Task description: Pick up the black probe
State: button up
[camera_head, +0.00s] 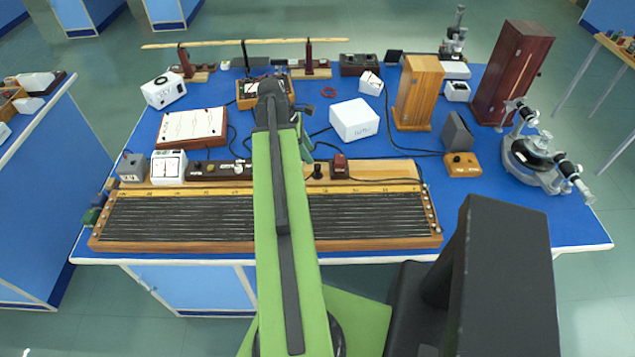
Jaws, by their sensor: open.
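A small upright black piece (317,171), which looks like the black probe, stands on the wooden strip behind the long wire board (180,218). It is just right of my green arm, and its details are too small to tell. My arm reaches forward from the bottom of the view over the board, up to a dark joint. A short green part of my arm shows just above and left of the black piece. My gripper's fingers are hidden behind the arm, so their distance from the probe cannot be seen.
A red-topped piece (340,165) stands right of the black one. A white box (354,119), a wooden box (418,92), a dark red cabinet (511,72) and a spectrometer (535,155) stand behind and to the right.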

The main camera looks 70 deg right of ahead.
aim_at(316, 166)
jog(key=b+x, duration=0.2)
jog(key=x, duration=0.2)
jog(key=shift+w+f+b, duration=0.1)
jog(key=shift+f+b, duration=0.15)
jog(key=shift+b, duration=0.05)
jog(key=shift+f, duration=0.1)
jog(key=b+x, duration=0.5)
jog(key=shift+w+d+f, duration=0.1)
jog(key=shift+f, duration=0.05)
grip_shut()
